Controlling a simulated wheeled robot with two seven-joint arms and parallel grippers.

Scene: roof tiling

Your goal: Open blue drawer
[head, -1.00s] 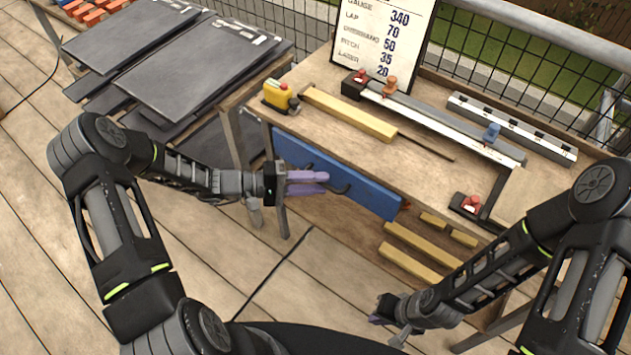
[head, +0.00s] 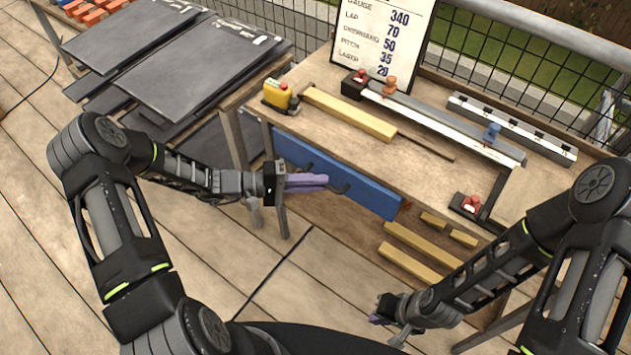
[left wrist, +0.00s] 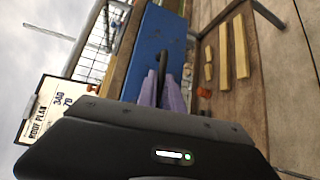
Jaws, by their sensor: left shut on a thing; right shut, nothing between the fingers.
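The blue drawer (head: 365,192) is a long blue front under the workbench top, and it looks shut or nearly so. It also shows in the left wrist view (left wrist: 157,35). A dark bar handle (left wrist: 163,62) stands out from its front. My left gripper (head: 318,182) has purple fingers and is shut on the handle; the fingers hide part of it. These fingers lie either side of the handle in the left wrist view (left wrist: 162,88). My right gripper (head: 378,318) is shut and empty, low in front of the bench.
The workbench top (head: 330,135) carries a yellow tape measure (head: 279,96), a wooden batten (head: 348,113) and a long metal rule (head: 440,122). Wood pieces (head: 410,265) lie below the drawer. Dark slates (head: 170,60) are stacked at left. The decking in front is clear.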

